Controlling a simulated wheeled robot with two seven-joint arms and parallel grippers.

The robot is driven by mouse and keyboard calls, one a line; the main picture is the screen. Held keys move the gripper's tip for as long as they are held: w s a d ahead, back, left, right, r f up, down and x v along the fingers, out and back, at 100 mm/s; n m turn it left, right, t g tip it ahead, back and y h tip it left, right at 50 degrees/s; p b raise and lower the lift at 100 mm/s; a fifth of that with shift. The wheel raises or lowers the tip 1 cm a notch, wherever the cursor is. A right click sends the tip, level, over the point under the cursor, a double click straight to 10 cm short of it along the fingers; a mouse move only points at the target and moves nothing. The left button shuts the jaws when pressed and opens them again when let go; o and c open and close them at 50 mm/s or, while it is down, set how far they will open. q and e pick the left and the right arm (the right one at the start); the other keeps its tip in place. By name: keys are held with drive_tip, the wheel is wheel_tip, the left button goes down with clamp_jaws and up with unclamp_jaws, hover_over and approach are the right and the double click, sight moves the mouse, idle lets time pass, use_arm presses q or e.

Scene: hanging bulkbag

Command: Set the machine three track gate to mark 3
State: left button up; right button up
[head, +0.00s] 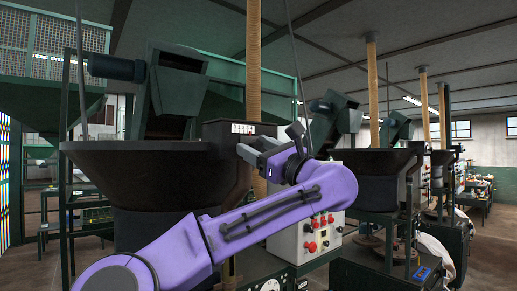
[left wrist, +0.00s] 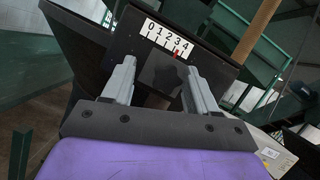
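The gate's white scale plate (left wrist: 168,40), marked 0 to 4, is on a dark box at the hopper's rim. It also shows, too small to read, in the head view (head: 242,128). A small red pointer (left wrist: 177,53) sits at the scale's lower edge, near 3 and 4; I cannot tell exactly which mark it meets. My left gripper (head: 249,150) is in front of the box, just below the scale. In the left wrist view its fingers (left wrist: 158,88) are apart, with a dark shape on the box between them. I cannot tell whether they touch it. My right gripper is out of view.
The dark round hopper (head: 130,155) stands behind my left arm. A control box (head: 312,225) with red buttons is below right of the gripper. More similar machines (head: 372,165) stand further right. A thick tan column (head: 253,60) rises behind the scale box.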

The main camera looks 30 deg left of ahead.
use_arm(q)
drive_tip(key=b+v, duration=0.5)
drive_tip(key=v, duration=0.5)
drive_tip(key=shift+d, duration=0.3)
drive_tip(key=shift+f, duration=0.1)
